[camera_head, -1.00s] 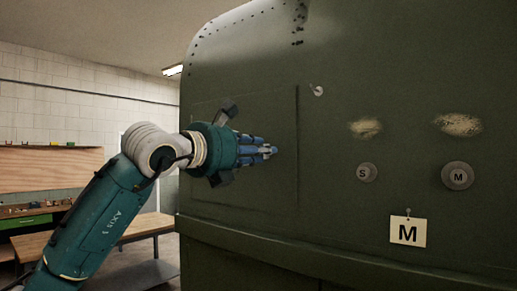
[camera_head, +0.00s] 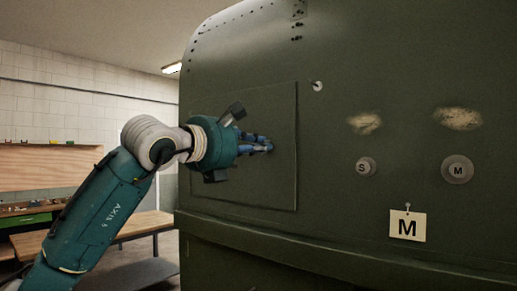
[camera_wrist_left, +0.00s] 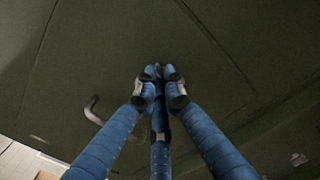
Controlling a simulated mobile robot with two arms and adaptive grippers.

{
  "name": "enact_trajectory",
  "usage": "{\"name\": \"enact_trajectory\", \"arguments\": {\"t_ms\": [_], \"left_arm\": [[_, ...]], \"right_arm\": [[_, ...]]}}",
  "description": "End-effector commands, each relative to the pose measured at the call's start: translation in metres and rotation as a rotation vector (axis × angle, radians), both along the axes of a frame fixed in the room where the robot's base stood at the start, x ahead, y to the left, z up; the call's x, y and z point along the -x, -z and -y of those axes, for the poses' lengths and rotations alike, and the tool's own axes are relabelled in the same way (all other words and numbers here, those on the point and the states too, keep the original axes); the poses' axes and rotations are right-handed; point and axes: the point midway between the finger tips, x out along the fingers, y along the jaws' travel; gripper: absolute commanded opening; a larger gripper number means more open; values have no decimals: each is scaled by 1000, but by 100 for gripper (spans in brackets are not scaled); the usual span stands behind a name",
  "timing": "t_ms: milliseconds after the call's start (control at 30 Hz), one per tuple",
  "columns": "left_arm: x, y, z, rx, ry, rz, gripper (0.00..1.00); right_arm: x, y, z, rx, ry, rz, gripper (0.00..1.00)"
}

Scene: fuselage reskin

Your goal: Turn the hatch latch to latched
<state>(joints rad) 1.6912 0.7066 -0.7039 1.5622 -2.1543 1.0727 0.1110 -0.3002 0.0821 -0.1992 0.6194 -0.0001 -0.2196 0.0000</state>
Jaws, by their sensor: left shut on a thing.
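The hatch (camera_head: 282,110) is a dark green rectangular panel on the green fuselage wall, with its right and lower edges visible. My left gripper (camera_head: 268,147) reaches in from the left, its blue fingers together at the right part of the hatch. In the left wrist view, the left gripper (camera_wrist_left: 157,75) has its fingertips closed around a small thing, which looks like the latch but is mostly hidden. The latch's angle cannot be told. A curved grey handle (camera_wrist_left: 93,110) shows left of the fingers. My right gripper is not in view.
A wooden table (camera_head: 130,228) stands at the left.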

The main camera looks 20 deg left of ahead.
Motion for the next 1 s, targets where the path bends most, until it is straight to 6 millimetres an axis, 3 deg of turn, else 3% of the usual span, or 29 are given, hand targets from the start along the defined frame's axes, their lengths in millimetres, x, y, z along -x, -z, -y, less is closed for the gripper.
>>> {"name": "enact_trajectory", "arguments": {"t_ms": [1000], "left_arm": [[2, -1, 5, -902, 1, 330, 0]], "right_arm": [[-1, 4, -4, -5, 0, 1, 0]]}}
